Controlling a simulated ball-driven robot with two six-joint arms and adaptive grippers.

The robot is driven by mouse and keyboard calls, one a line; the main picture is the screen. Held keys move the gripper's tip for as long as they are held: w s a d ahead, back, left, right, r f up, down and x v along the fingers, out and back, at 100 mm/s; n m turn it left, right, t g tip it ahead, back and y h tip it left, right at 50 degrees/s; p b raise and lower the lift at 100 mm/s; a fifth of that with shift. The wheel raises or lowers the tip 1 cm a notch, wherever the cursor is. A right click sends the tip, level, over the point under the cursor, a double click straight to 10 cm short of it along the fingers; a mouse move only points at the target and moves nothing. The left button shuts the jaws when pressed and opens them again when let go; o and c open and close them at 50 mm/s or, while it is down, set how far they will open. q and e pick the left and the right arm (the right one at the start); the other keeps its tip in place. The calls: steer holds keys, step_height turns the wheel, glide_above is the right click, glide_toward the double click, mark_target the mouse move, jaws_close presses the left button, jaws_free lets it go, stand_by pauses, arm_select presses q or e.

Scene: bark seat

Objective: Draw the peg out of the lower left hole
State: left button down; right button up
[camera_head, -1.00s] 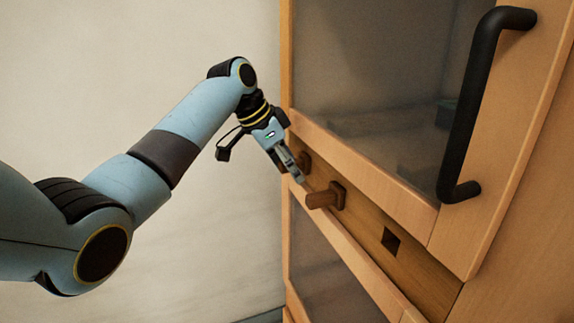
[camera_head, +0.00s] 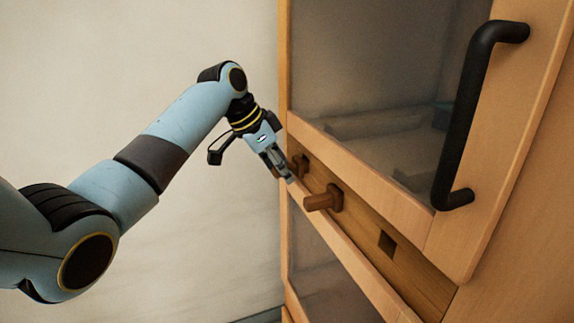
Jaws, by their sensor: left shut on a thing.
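A wooden strip (camera_head: 360,225) runs slantwise below the upper cabinet door. A brown peg (camera_head: 301,163) with a square collar shows at the strip's left end. My left gripper (camera_head: 287,176) is at this peg and shut on it; the fingers hide the peg's outer end. How deep the peg sits in its hole cannot be told. A second brown peg (camera_head: 324,199) sticks out of the strip just to the right, apart from the fingers. Farther right is an empty square hole (camera_head: 388,242). My right gripper is out of view.
The upper door (camera_head: 390,95) has a glass pane and a large black handle (camera_head: 468,115) at right. A lower glass pane (camera_head: 325,270) lies under the strip. A bare wall (camera_head: 120,70) and free room lie left of the cabinet.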

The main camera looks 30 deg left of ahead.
arm_select(q)
steer(key=shift+s+a+p, duration=0.5)
steer(key=shift+s, duration=0.15)
steer(key=s+a+p, duration=0.4)
steer(key=s+a, duration=0.1)
steer(key=shift+s+p, duration=0.3)
stand_by(0.5)
step_height(320, 180, down, 23)
steer(key=b, duration=2.2)
steer(key=shift+s, duration=0.15)
